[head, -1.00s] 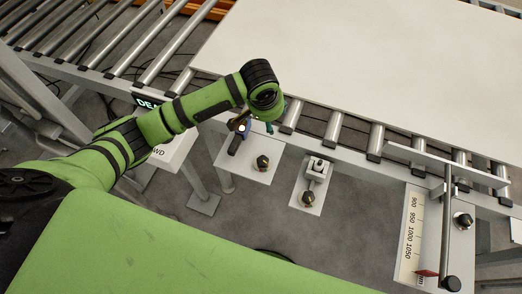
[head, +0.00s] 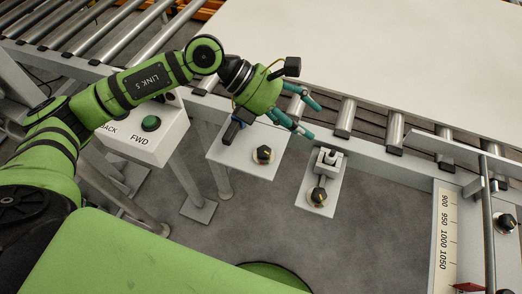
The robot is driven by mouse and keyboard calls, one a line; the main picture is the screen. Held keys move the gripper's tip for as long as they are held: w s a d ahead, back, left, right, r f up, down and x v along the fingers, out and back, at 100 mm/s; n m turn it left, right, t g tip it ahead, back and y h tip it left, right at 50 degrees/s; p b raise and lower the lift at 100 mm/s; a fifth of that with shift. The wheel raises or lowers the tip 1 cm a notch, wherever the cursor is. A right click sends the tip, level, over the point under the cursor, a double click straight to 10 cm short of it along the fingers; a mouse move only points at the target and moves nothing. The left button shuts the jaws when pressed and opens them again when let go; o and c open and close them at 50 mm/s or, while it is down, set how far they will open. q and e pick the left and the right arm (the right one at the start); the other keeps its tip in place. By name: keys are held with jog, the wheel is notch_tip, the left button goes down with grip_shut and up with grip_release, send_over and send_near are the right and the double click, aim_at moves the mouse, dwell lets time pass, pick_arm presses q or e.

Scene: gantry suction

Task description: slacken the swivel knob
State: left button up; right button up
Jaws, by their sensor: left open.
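Several black knobs with a pale pointer mark show, and no readable label tells which is the swivel knob. One knob (head: 264,155) is on a white plate with a black lever (head: 232,131). Another knob (head: 318,196) is at the lower end of a plate with a small metal block. A third knob (head: 507,223) is at the right edge by the scale. My left gripper (head: 314,121) is open and empty, its teal fingers pointing right and down. In the picture it is above and right of the first knob and above the metal block, apparently touching neither.
A white control box (head: 146,124) with a green FWD button stands left, under my left arm. The roller conveyor (head: 345,117) with a large pale board (head: 400,50) runs behind. A scale plate (head: 445,235) with a rod is at right. Grey floor lies open below.

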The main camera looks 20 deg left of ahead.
aim_at(263, 150)
pick_arm(q)
jog(key=a+f+m+y, duration=0.1)
jog(key=a+f+y, duration=0.1)
jog(key=a+f, duration=0.1)
jog(key=a+f+m+y+b, duration=0.1)
jog(key=a+f+y, duration=0.1)
jog(key=a+f, duration=0.1)
jog(key=a+f+m+y, duration=0.1)
jog(key=a+f+y, duration=0.2)
jog(key=a, duration=0.1)
jog(key=shift+s+a+f, duration=0.1)
jog(key=shift+a, duration=0.25)
jog(key=p+x, duration=0.1)
jog(key=x, duration=0.5)
jog(key=shift+d+f, duration=0.15)
jog(key=shift+f, duration=0.05)
pick_arm(e)
jog(key=shift+f, duration=0.45)
pick_arm(q)
jog(key=c, duration=1.1)
